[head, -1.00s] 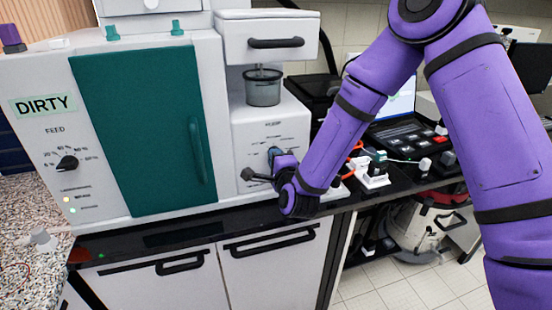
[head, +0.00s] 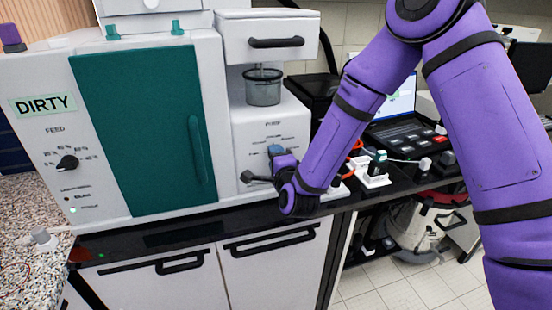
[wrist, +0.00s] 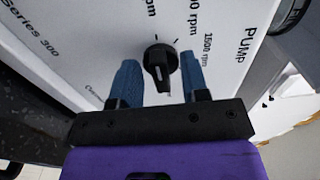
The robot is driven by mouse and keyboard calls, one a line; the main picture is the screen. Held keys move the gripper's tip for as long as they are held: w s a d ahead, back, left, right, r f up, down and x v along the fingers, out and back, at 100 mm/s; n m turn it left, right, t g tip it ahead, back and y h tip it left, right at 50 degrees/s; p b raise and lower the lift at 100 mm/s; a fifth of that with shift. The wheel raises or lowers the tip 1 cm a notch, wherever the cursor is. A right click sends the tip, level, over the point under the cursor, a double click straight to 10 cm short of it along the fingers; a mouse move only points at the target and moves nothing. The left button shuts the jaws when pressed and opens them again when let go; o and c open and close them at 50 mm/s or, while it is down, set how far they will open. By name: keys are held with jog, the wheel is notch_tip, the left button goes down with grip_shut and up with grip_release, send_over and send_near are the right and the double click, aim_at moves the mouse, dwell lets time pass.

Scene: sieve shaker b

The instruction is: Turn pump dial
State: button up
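The pump dial (wrist: 160,64) is a black knob on the white pump panel (wrist: 92,42), seen in the wrist view below the rpm markings. Its pointer lies roughly up and down in that picture. My gripper (wrist: 157,80) is open, with one blue finger on each side of the dial. A gap shows between each finger and the knob. In the head view my gripper (head: 276,151) is in front of the panel under the pump label (head: 273,124), and it hides the dial there.
A grey cup (head: 263,88) stands above the pump panel, under a white drawer (head: 267,37). A teal door (head: 140,130) and a feed dial (head: 67,163) are to the left. A laptop (head: 400,118) and small white fixtures (head: 373,174) are to the right.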

jog(key=shift+s, duration=0.1)
jog(key=v, duration=1)
jog(key=shift+s, duration=0.35)
jog(key=shift+w+d+r, duration=0.1)
jog(key=s+d+r+n+g+h, duration=0.1)
jog(key=d+r+n+g+h, duration=0.1)
jog(key=d+r+n+g, duration=0.7)
jog(key=s+d+r+n+g+h, duration=0.1)
jog(key=s+d+r+n, duration=0.1)
jog(key=s+d+r, duration=0.2)
jog(key=s+d+r+n+g+h, duration=0.1)
jog(key=s+d+r, duration=0.4)
jog(key=s, duration=0.6)
jog(key=s+d+r+n+g+h, duration=0.1)
jog(key=s+d+r+n, duration=0.1)
jog(key=s+d+r, duration=0.3)
jog(key=s+d, duration=0.3)
jog(key=shift+d+n, duration=0.25)
jog(key=shift+n, duration=0.05)
dwell(3.0)
